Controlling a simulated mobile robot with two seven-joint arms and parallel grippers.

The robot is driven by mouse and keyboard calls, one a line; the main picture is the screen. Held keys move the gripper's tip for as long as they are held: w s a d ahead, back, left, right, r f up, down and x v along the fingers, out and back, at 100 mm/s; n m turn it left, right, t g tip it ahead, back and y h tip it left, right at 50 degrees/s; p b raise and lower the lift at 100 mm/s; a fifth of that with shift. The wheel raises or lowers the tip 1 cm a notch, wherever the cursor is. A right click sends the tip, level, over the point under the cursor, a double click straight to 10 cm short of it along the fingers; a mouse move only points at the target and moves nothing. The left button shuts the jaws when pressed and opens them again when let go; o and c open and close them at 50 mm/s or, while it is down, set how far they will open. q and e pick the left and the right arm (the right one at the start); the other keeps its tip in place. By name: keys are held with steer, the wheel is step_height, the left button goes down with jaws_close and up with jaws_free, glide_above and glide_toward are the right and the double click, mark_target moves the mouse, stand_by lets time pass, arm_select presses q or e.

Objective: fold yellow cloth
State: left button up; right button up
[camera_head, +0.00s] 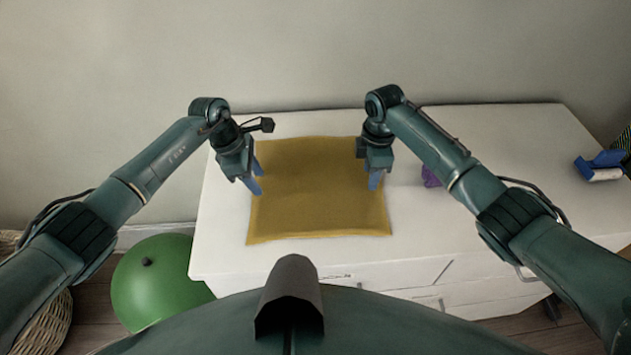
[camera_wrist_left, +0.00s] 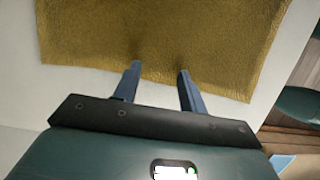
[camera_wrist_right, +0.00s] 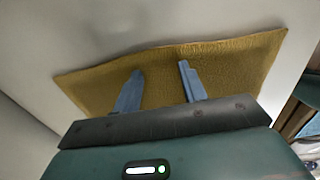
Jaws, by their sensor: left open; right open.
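The yellow cloth (camera_head: 315,195) lies spread out and nearly flat on the white cabinet top, roughly rectangular. My left gripper (camera_head: 256,180) is open at the cloth's left edge; in the left wrist view its fingertips (camera_wrist_left: 157,68) overlap the cloth (camera_wrist_left: 160,30) near one edge. My right gripper (camera_head: 374,181) is open over the cloth's right edge; in the right wrist view its fingers (camera_wrist_right: 160,72) show against the cloth (camera_wrist_right: 230,65). Both grippers are empty. I cannot tell whether the fingertips touch the cloth.
A purple object (camera_head: 430,177) is partly hidden behind my right arm. A blue object with a white roll (camera_head: 601,168) lies at the far right. A green ball (camera_head: 160,280) is on the floor at left, near a wicker basket (camera_head: 45,325).

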arm_select(q)
steer(key=shift+f, duration=0.2)
arm_select(e)
steer(key=shift+f, duration=0.2)
arm_select(q)
steer(key=shift+c, duration=0.6)
arm_select(e)
steer(key=shift+c, duration=0.6)
arm_select(q)
jaws_close()
arm_select(e)
jaws_close()
steer(key=shift+r, duration=0.1)
